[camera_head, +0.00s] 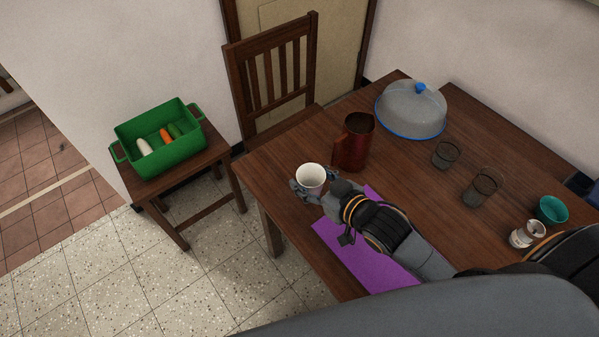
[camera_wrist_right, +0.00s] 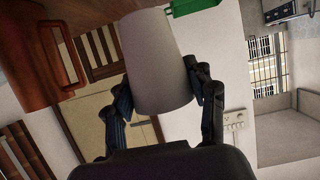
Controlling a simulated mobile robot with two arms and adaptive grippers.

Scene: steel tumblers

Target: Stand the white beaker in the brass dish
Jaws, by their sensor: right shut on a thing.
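The white beaker (camera_head: 311,178) is upright with its mouth up in the head view, near the table's left edge. My right gripper (camera_head: 314,188) is shut on its sides. In the right wrist view the beaker (camera_wrist_right: 158,62) sits between the two fingers (camera_wrist_right: 162,92). How high it is above the table I cannot tell. I see no brass dish in either view. My left gripper is not in view.
A dark red jug (camera_head: 354,143) stands close behind the beaker. A purple mat (camera_head: 345,257) lies under my right arm. A grey dome (camera_head: 412,112), two grey tumblers (camera_head: 445,154) (camera_head: 480,190), a teal bowl (camera_head: 552,210) and a white mug (camera_head: 527,234) stand farther right. A green crate (camera_head: 165,156) sits on a stool.

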